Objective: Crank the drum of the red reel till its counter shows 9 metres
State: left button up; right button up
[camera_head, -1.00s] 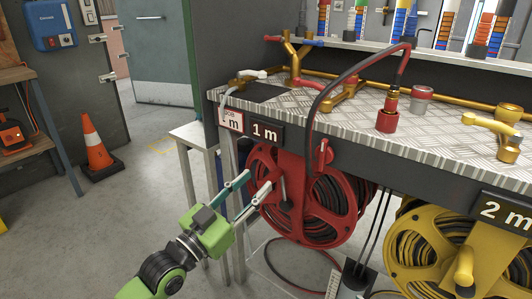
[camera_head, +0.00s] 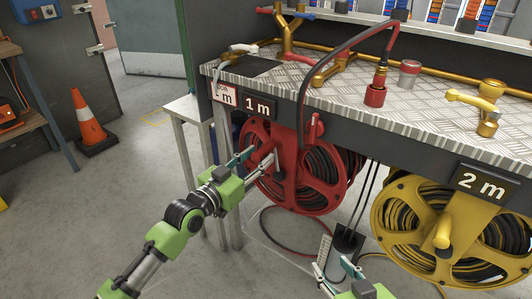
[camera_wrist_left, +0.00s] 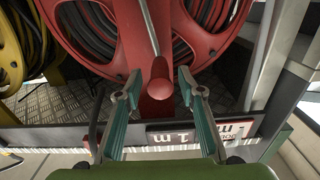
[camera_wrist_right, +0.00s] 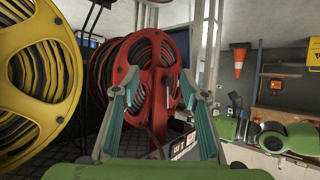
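The red reel (camera_head: 318,172) hangs under the bench with dark hose on its drum. The black plate (camera_head: 260,108) above it reads 1 m. My left gripper (camera_head: 262,158) is at the reel's left front, fingers apart. In the left wrist view a round red knob (camera_wrist_left: 160,88) lies between the open fingers (camera_wrist_left: 160,92), with gaps showing on both sides. My right gripper (camera_head: 334,265) is low in front of the reels. It is open and empty in the right wrist view (camera_wrist_right: 157,95), with the red reel (camera_wrist_right: 108,75) beyond it.
The yellow reel (camera_head: 388,215) with a 2 m plate (camera_head: 482,183) hangs to the right. A white sign (camera_head: 225,94) is at the bench corner; its number is unclear. A small table (camera_head: 183,108) stands left of the bench. Red hose (camera_head: 285,246) lies on the floor below.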

aim_at(266, 150)
pick_arm(q)
jog(key=x, duration=0.4)
jog(key=shift+b, duration=0.4)
jog(key=shift+w+d, duration=0.1)
jog(key=shift+w, duration=0.1)
pick_arm(e)
jog(key=w+a+r+t+y, duration=0.1)
jog(key=w+r+t, duration=0.2)
jog(key=r, duration=0.3)
jog(key=shift+a, duration=0.25)
pick_arm(q)
grip_shut()
